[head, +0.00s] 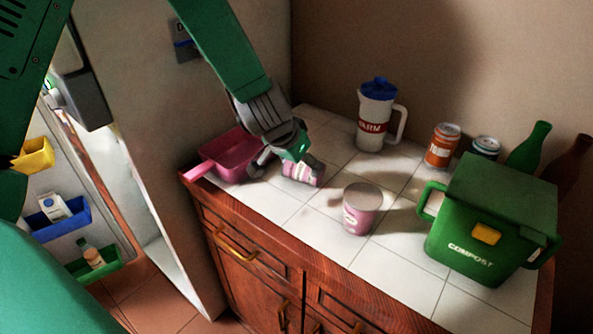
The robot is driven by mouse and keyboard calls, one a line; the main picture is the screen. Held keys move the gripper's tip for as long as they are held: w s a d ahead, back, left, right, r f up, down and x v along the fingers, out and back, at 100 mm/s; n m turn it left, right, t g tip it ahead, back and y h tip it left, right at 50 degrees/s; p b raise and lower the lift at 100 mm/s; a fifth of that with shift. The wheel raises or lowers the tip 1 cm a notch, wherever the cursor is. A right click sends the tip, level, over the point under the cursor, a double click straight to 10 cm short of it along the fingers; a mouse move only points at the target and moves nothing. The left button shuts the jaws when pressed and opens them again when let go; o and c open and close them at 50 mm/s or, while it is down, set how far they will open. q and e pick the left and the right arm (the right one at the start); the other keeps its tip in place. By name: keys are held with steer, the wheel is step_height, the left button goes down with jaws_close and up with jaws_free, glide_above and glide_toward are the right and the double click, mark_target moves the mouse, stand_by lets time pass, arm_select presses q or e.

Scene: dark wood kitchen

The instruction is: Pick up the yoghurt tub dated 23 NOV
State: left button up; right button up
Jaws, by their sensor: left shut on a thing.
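Two pink and white yoghurt tubs show on the white tiled counter in the head view. One tub (303,173) is tilted on its side at my left gripper (285,161), which is shut on it. The gripper's fingers hide part of this tub, and I cannot tell whether it touches the counter. The other tub (360,214) stands upright with a grey lid, to the right and nearer the counter's front edge. I cannot read a date on either tub. My right gripper is not in view.
A pink pan (228,158) lies close left of the gripper. A white jug (375,120), cans (442,147), bottles (528,146) and a green compost bin (480,238) stand behind and right. An open fridge door with bins (62,222) is at left. Tiles in front are clear.

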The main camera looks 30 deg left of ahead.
arm_select(q)
steer(key=shift+d, duration=0.25)
steer(key=c, duration=0.5)
steer(key=shift+d+r, duration=0.1)
steer(key=shift+d, duration=0.05)
steer(key=shift+c, duration=0.2)
steer(key=shift+s+a, duration=0.2)
steer(key=shift+a, duration=0.3)
steer(key=shift+c, duration=0.5)
steer(key=shift+a+f, duration=0.25)
steer(key=shift+a, duration=0.25)
steer(key=shift+c, duration=0.3)
steer(key=shift+s+d+r, duration=0.1)
steer(key=shift+d+r, duration=0.05)
steer(key=shift+d, duration=0.2)
steer(key=shift+r, duration=0.25)
steer(key=shift+c, duration=0.7)
steer(key=r, duration=0.3)
steer(key=r+p, duration=0.1)
steer(key=r, duration=0.2)
steer(key=r+p, duration=0.1)
steer(key=r, duration=0.2)
steer(key=shift+w, duration=0.3)
jaws_close()
steer(key=shift+w+d+r, duration=0.1)
steer(key=shift+r, duration=0.15)
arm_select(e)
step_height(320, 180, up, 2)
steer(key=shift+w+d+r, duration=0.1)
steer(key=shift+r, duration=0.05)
